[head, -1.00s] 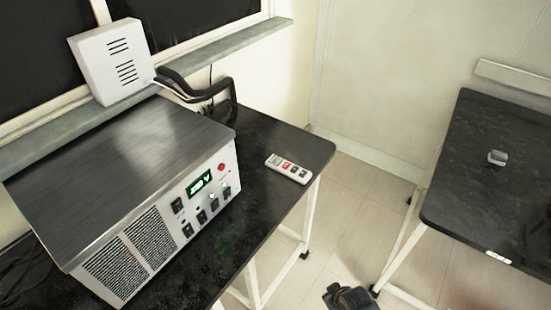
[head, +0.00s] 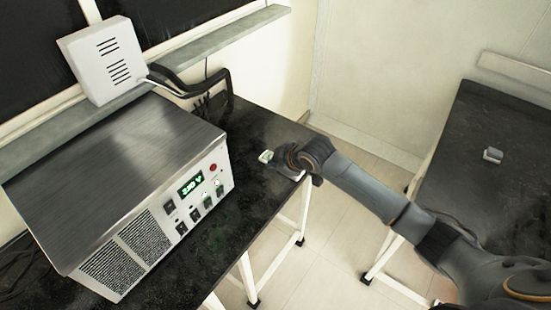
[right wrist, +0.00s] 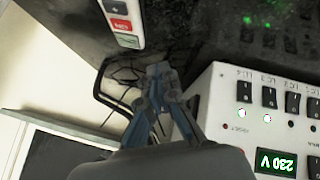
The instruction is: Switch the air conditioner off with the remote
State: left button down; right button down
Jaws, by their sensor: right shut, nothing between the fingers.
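The remote (head: 266,156) lies on the black table, mostly hidden behind my right gripper in the head view. Its white end shows just past the gripper. In the right wrist view the remote (right wrist: 122,24) is at the top, white with red and green buttons, partly cut off by the frame. My right gripper (right wrist: 160,69) is shut and empty, its fingertips a little apart from the remote in that picture. In the head view the right gripper (head: 273,165) is over the table's right end. Contact with the remote cannot be told. My left gripper is not in view.
A white vented box (head: 103,62) stands by the window; whether it is the air conditioner is unclear. A metal power unit (head: 120,170) with a lit green display fills the table's left. Black cables (head: 190,85) lie behind. A second black table (head: 455,150) stands right.

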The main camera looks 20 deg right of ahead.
jog(key=w+d+r+t, duration=0.1)
jog(key=w+d+r, duration=0.3)
jog(key=w, duration=0.2)
jog(key=shift+w+d+r+n, duration=0.15)
jog(key=shift+w+r+n, duration=0.05)
jog(key=shift+r+n, duration=0.2)
jog(key=shift+f, duration=0.15)
notch_tip(320, 180, down, 7)
jog(key=b, duration=0.7)
jog(key=shift+r, duration=0.2)
jog(key=shift+f+b, duration=0.4)
jog(key=shift+f, duration=0.55)
jog(key=shift+f, duration=0.15)
jog(key=shift+f, duration=0.3)
